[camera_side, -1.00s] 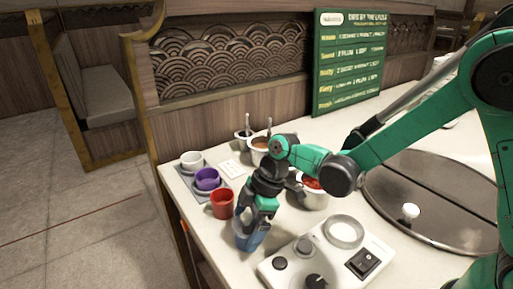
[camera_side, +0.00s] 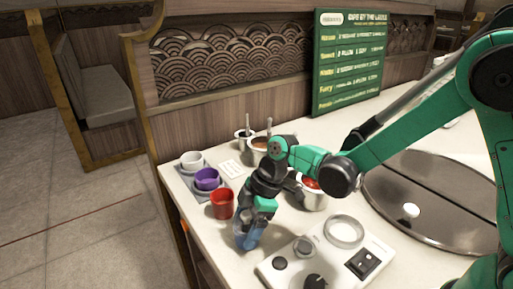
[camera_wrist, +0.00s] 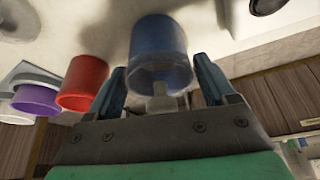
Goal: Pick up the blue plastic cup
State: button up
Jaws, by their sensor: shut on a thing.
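The blue plastic cup (camera_side: 242,238) stands near the table's front left edge, just in front of the red cup. My gripper (camera_side: 252,233) reaches down to it from above and is shut on it. In the wrist view the blue cup (camera_wrist: 158,48) lies between the two fingers of my gripper (camera_wrist: 160,88), with its open rim toward the palm. I cannot tell whether its base touches the table.
A red cup (camera_side: 222,205) stands close by, with purple (camera_side: 207,180) and white cups (camera_side: 191,160) on a grey tray behind it. A white control panel (camera_side: 322,262) lies to the right. Sauce pots (camera_side: 313,197) and a round dark lid (camera_side: 430,205) are farther right.

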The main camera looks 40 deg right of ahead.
notch_tip(320, 180, up, 20)
dwell(0.4)
jog(key=shift+f, duration=0.15)
jog(key=o, duration=0.8)
jog(key=c, duration=0.7)
jog(key=shift+w+d, duration=0.2)
jog(key=shift+d, duration=0.35)
jog(key=shift+w+d, duration=0.2)
jog(key=shift+d, duration=0.3)
jog(key=shift+c, duration=0.2)
